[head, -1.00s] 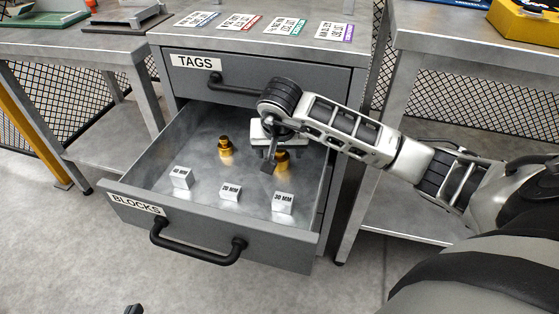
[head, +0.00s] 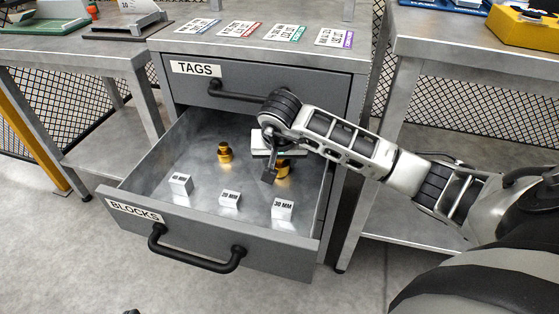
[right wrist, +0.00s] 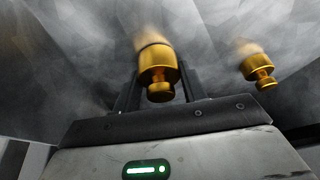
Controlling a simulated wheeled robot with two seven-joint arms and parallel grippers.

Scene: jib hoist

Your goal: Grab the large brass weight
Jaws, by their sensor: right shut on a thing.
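The large brass weight (head: 283,168) is in the open BLOCKS drawer, toward its right side. My right gripper (head: 278,170) reaches down into the drawer and is shut on this weight, partly hiding it in the head view. In the right wrist view the large weight (right wrist: 158,70) sits between the two dark fingers. I cannot tell if it touches the drawer floor. A smaller brass weight (head: 225,152) stands to its left, apart from the gripper; it also shows in the right wrist view (right wrist: 258,70). Only a dark tip, probably my left gripper, shows at the bottom edge.
The drawer (head: 170,222) also holds blocks marked 40 MM (head: 180,184), 20 MM (head: 229,198) and 30 MM (head: 283,209) near its front wall. The shut TAGS drawer (head: 320,92) is just above and behind my gripper. Benches stand on both sides.

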